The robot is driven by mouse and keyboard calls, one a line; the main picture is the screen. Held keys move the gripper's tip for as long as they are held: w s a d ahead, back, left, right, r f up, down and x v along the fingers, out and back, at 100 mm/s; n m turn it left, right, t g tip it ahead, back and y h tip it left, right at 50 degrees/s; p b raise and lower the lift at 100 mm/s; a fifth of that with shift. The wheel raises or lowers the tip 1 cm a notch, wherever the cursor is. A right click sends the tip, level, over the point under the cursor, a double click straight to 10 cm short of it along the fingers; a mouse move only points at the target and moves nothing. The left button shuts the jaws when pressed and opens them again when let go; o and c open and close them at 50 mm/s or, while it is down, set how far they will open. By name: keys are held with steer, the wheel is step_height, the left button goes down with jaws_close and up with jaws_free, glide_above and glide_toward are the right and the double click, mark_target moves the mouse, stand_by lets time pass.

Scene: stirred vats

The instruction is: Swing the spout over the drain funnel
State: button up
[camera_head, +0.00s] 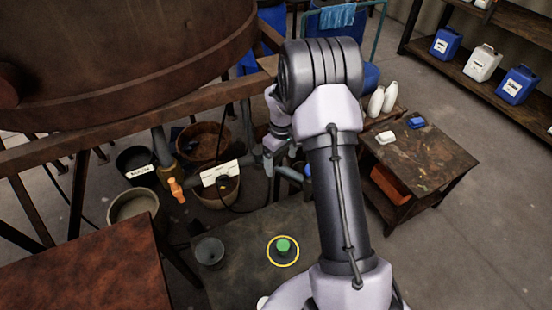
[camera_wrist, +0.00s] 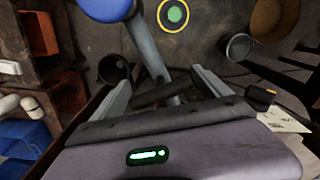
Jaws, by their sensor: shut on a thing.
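The spout is a grey pipe. In the head view it shows as a grey-blue length (camera_head: 289,173) right of my gripper (camera_head: 272,157), partly behind my arm. In the wrist view the spout (camera_wrist: 149,48) runs up between my gripper's fingers (camera_wrist: 160,92) toward a blue rounded part (camera_wrist: 105,8). My fingers are shut on a dark bar lying across the pipe, seemingly part of the spout. A dark round opening (camera_wrist: 115,69) shows beside the left finger in the wrist view; I cannot tell if it is the drain funnel. My arm hides that area in the head view.
A rusty vat (camera_head: 120,55) fills the upper left. An orange-handled valve (camera_head: 176,189) hangs under it, near a white sign (camera_head: 219,173) and several buckets. A side table (camera_head: 430,158) stands right.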

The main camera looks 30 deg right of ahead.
steer(key=d+n+p, duration=0.1)
steer(key=w+n+p, duration=0.1)
steer(key=n, duration=0.1)
steer(key=shift+w+d+r, duration=0.15)
steer(key=shift+d+r, duration=0.05)
steer(key=shift+d, duration=0.2)
steer(key=w+n+p, duration=0.1)
steer(key=n, duration=0.1)
steer(key=w+d+n+p, duration=0.1)
steer(key=n, duration=0.1)
steer(key=w+d+n+p, duration=0.1)
steer(key=w+n, duration=0.1)
steer(key=shift+w+d+f, duration=0.1)
steer(key=shift+d, duration=0.15)
steer(key=shift+w+d+n, duration=0.15)
steer(key=shift+w+n, duration=1.1)
steer(key=shift+n, duration=0.35)
steer(key=o, duration=1.9)
steer(key=shift+w, duration=0.1)
step_height(320, 180, up, 17)
steer(key=p, duration=0.4)
